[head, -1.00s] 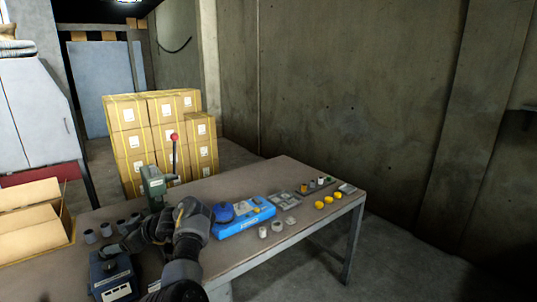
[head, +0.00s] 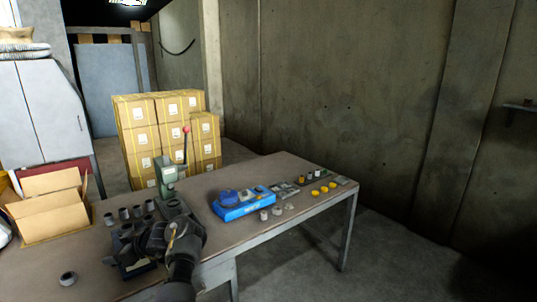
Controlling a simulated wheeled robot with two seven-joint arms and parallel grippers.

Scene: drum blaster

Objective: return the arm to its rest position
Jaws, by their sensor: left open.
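My left arm (head: 183,262) comes up from the bottom edge and bends over the near left part of the workbench (head: 270,172). My left gripper (head: 123,246) points left, low over a dark block with a white label (head: 138,268). Its fingers are small and dark against the block, and I see nothing held in them. Whether it touches the block I cannot tell. My right gripper is out of view.
A green press (head: 166,172) with a red-knobbed lever stands behind the arm. A blue tray (head: 245,203) is to its right. Grey cups (head: 137,211), a dark ring (head: 68,278) and yellow caps (head: 316,192) stand on the bench. An open carton (head: 50,208) is at left.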

